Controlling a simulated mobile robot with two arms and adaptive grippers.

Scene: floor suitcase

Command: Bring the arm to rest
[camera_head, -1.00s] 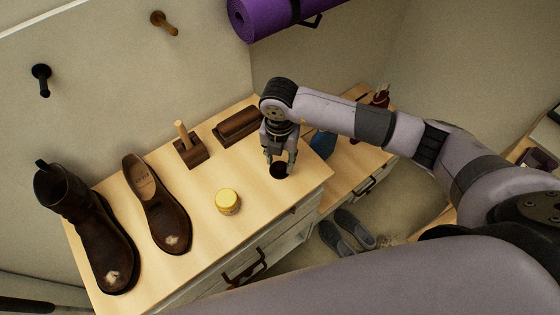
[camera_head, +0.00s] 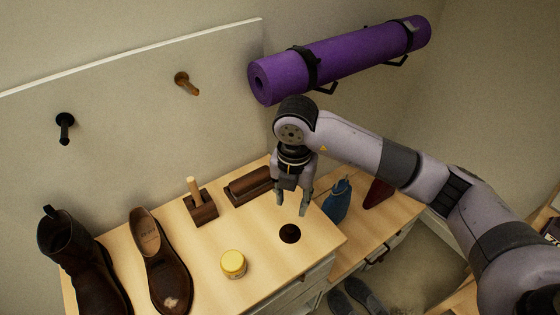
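My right gripper (camera_head: 292,203) comes in from the right and points down over the right part of the wooden bench top (camera_head: 266,266). Its fingers are apart with nothing between them. A dark round disc or opening (camera_head: 290,233) lies in the bench top just below the fingertips, and a gap shows between them. My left gripper is not in view.
A brown boot (camera_head: 95,270), a brown shoe (camera_head: 160,262), a yellow-lidded jar (camera_head: 233,264), a wooden-handled brush (camera_head: 201,204) and a dark brush (camera_head: 250,186) stand on the bench. A purple mat (camera_head: 340,58) hangs behind my arm. A blue item (camera_head: 337,201) stands to the right.

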